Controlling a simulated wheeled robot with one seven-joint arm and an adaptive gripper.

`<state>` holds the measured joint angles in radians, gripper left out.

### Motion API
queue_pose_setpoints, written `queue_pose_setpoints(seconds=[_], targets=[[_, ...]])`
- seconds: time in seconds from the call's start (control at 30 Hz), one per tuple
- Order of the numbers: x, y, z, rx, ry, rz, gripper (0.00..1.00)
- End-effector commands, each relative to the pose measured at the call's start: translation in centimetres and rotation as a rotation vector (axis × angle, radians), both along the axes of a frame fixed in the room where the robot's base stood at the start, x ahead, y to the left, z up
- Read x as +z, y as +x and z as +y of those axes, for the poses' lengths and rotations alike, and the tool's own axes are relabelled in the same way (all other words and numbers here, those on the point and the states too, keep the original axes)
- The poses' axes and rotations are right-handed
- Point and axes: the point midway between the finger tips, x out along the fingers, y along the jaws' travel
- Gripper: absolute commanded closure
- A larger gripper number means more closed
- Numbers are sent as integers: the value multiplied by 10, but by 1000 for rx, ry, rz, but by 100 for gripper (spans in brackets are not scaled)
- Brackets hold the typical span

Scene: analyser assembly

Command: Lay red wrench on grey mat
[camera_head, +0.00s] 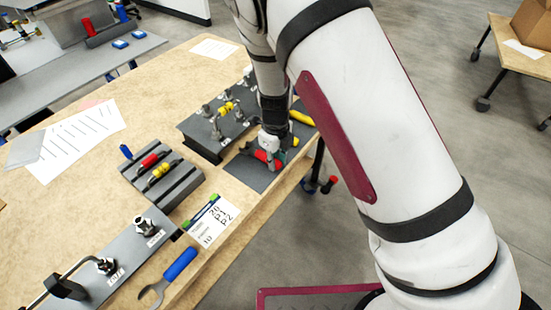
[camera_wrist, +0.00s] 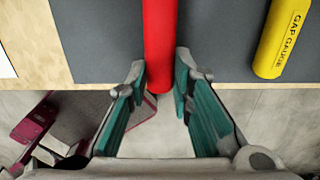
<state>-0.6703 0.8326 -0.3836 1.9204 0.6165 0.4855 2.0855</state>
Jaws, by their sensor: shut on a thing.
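The red wrench (camera_head: 262,157) shows as a short red piece at my gripper (camera_head: 270,152), over the grey mat (camera_head: 246,176) near the table's edge. In the wrist view its red handle (camera_wrist: 160,35) stands between the fingertips of my gripper (camera_wrist: 160,76), which is shut on it near the handle's end. The handle's end overhangs the mat's and table's edge. The grey mat (camera_wrist: 100,45) lies behind the handle there. The wrench's head is out of the wrist view. I cannot tell whether the wrench touches the mat.
A yellow gap gauge (camera_head: 302,118) lies on the mat to the right; it also shows in the wrist view (camera_wrist: 281,38). A dark rack with fittings (camera_head: 205,130) stands close left of the mat. A blue-handled wrench (camera_head: 180,263) and a printed card (camera_head: 212,222) lie nearer the front.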

Motion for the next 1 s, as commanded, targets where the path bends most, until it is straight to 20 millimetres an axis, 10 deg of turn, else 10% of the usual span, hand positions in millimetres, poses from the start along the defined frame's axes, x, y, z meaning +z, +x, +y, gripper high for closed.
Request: queue_pose_setpoints(seconds=[0.27, 0.3, 0.4, 1.0], targets=[[-5, 0, 0, 0, 0, 0, 100], [-6, 0, 0, 0, 0, 0, 77], [-5, 0, 0, 0, 0, 0, 56], [31, 0, 1, 2, 1, -3, 56]])
